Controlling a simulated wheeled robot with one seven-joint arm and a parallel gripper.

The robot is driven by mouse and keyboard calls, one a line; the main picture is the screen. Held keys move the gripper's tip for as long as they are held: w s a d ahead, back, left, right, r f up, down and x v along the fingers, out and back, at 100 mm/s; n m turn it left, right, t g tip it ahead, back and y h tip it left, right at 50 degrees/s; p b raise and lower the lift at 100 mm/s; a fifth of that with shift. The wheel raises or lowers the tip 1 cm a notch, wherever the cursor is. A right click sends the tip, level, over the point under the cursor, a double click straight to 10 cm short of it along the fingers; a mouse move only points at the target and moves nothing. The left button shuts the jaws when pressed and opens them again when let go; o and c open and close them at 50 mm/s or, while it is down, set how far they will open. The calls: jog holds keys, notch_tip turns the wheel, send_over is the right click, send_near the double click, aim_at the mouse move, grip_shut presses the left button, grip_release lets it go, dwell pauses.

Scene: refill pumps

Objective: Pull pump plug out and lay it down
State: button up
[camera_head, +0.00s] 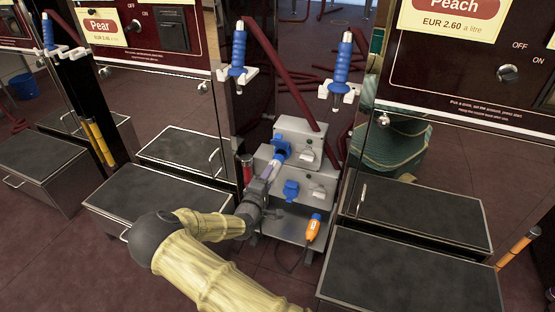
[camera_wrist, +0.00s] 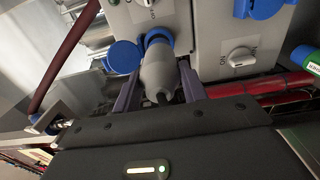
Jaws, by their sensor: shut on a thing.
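My gripper (camera_head: 272,165) reaches the grey pump box (camera_head: 297,132) between the two dispensers. It is shut on a grey plug (camera_wrist: 158,72), one purple finger on each side, as the wrist view (camera_wrist: 158,88) shows. The plug's blue collar (camera_wrist: 158,38) is at the box's upper socket; I cannot tell how deep it sits. A round blue socket lid (camera_wrist: 124,57) stands open beside it. In the head view my gripper partly hides the plug.
A lower box has a blue socket (camera_head: 291,188). An orange connector (camera_head: 314,226) with a cable is at the metal stand's front. A green-ended connector (camera_wrist: 308,58) shows at the wrist view's right. Dark-topped cabinets (camera_head: 165,190) flank the stand. Dark red hoses (camera_head: 291,75) hang behind.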

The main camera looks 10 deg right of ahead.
jog(key=shift+s+a, duration=0.25)
jog(key=shift+s, duration=0.1)
jog(key=shift+s, duration=0.1)
dwell(0.4)
jog(key=shift+s+d+r+n+y+p, duration=0.3)
jog(key=shift+d+y+p, duration=0.15)
jog(key=shift+p, duration=0.45)
jog(key=shift+s+d+n+t+y+p, duration=0.45)
jog(key=shift+n+t+y+p, duration=0.35)
jog(key=shift+p, duration=0.35)
jog(key=s+f+n+t+y+p, duration=0.1)
jog(key=s+f+n+y+p, duration=0.35)
jog(key=y, duration=0.35)
jog(key=s+r+p, duration=0.2)
jog(key=r+p, duration=1.7)
jog(key=r, duration=0.1)
jog(key=s+r+p, duration=0.3)
jog(key=r+p, duration=1.6)
jog(key=r, duration=0.1)
jog(key=shift+d+r, duration=0.25)
jog(key=shift+r, duration=0.15)
jog(key=shift+h, duration=0.25)
